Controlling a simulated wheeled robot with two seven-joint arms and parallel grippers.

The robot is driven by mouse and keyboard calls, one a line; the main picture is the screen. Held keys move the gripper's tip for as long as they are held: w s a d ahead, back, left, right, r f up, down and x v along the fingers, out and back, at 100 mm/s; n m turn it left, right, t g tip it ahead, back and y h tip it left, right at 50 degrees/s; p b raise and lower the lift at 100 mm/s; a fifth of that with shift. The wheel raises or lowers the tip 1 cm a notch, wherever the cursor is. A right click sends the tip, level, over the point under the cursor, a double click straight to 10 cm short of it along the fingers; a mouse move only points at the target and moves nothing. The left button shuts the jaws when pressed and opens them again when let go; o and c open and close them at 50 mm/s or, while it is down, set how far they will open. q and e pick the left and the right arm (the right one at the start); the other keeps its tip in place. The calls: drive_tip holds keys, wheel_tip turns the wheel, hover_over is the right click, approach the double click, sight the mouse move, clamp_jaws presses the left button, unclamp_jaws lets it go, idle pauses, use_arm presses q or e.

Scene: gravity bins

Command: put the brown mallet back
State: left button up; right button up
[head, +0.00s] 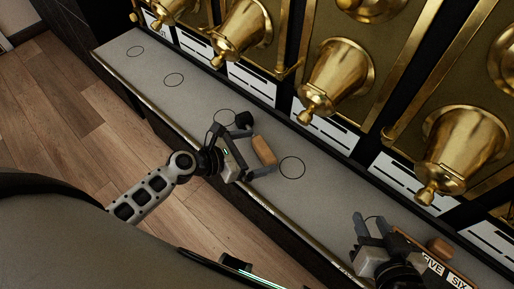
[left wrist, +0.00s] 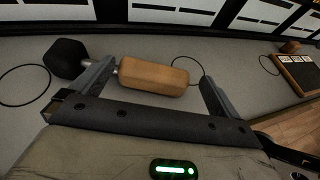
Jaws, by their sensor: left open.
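The brown mallet (head: 264,150) lies on the grey ledge, with a brown block, a short metal shaft and a black faceted end (head: 244,119). It also shows in the left wrist view (left wrist: 152,76), its black end (left wrist: 66,58) at the left. My left gripper (head: 262,151) is open, its fingers on either side of the brown block. One finger is by the metal shaft; the other is apart from the block's far end. My right gripper (head: 371,219) looks open and empty above the ledge at the lower right.
Several outlined circles mark the grey ledge (head: 150,66). Brass bell-shaped spouts (head: 335,80) hang over its back, above white labels. A dark board (head: 428,262) lettered FIVE and SIX, with a brown wooden piece (head: 440,247) beside it, lies near my right gripper. The ledge's left part is clear.

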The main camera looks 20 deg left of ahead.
use_arm(q)
drive_tip(key=shift+v, duration=1.05)
use_arm(e)
drive_tip(key=shift+r, duration=0.25)
use_arm(q)
drive_tip(key=shift+s+a+r+p, duration=0.1)
drive_tip(key=shift+s+a+p, duration=0.05)
drive_tip(key=shift+p, duration=0.15)
drive_tip(key=shift+s+a, duration=0.15)
drive_tip(key=shift+s, duration=0.05)
drive_tip(key=v, duration=1.5)
drive_tip(key=shift+a, duration=0.15)
use_arm(e)
drive_tip(key=shift+d+f, duration=0.15)
drive_tip(key=shift+f, duration=0.8)
use_arm(q)
drive_tip(key=shift+s, duration=0.15)
